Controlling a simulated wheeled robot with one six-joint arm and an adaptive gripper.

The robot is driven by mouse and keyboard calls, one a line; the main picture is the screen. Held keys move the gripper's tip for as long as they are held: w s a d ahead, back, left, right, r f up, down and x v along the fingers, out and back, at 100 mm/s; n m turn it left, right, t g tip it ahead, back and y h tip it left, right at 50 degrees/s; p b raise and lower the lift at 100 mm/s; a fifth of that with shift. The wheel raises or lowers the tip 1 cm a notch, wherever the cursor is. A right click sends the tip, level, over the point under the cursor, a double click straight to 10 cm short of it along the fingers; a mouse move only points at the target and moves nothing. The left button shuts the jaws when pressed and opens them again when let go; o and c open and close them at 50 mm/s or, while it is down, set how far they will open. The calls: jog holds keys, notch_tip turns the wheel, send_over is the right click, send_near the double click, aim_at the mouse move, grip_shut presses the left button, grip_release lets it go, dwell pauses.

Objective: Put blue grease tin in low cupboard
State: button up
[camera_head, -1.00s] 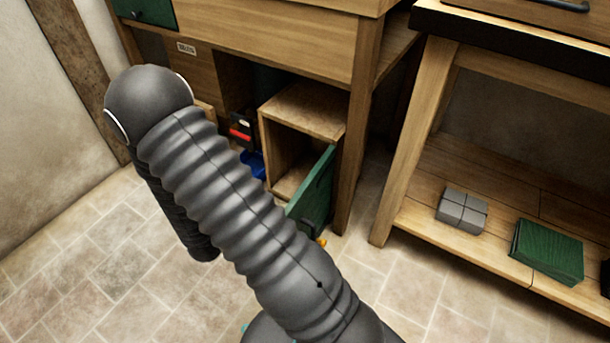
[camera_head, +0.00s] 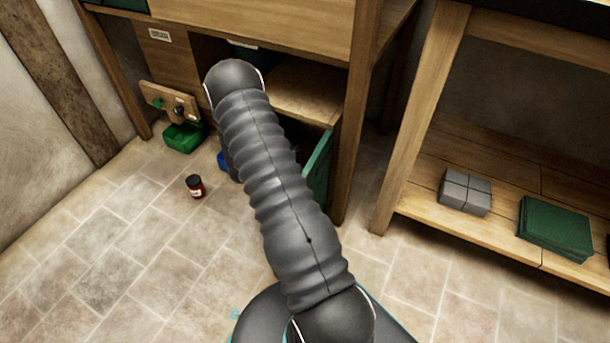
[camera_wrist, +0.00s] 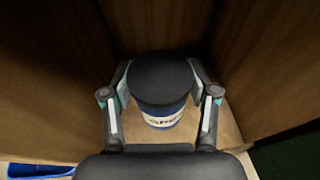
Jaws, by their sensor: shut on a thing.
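The blue grease tin (camera_wrist: 165,108) has a black lid and a white label with lettering. In the wrist view my gripper (camera_wrist: 162,100) is shut on it, one finger on each side. The tin is upright inside the low cupboard (camera_wrist: 240,138), between its dark wooden walls; I cannot tell whether it touches the cupboard floor. In the head view the cupboard (camera_head: 305,92) stands under the workbench with its green door (camera_head: 320,172) open. My arm hides the gripper, the tin and most of the opening there.
A red jar with a dark lid (camera_head: 195,187) stands on the floor left of my arm. A shelf unit (camera_head: 420,207) at the right holds grey blocks (camera_head: 465,191) and green cloths (camera_head: 556,228).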

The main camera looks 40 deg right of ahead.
jog(key=d, duration=0.1)
jog(key=f, duration=0.1)
jog(key=d, duration=0.1)
jog(key=shift+s+d+f+m+g, duration=0.2)
jog(key=shift+s+d+m+g, duration=0.1)
jog(key=shift+m+g, duration=0.1)
notch_tip(320, 180, down, 5)
jog(key=shift+d+f+b, duration=0.1)
jog(key=shift+b, duration=0.45)
jog(key=shift+f+b, duration=0.35)
jog(key=shift+f, duration=1.85)
jog(key=shift+f, duration=0.15)
jog(key=o, duration=1.4)
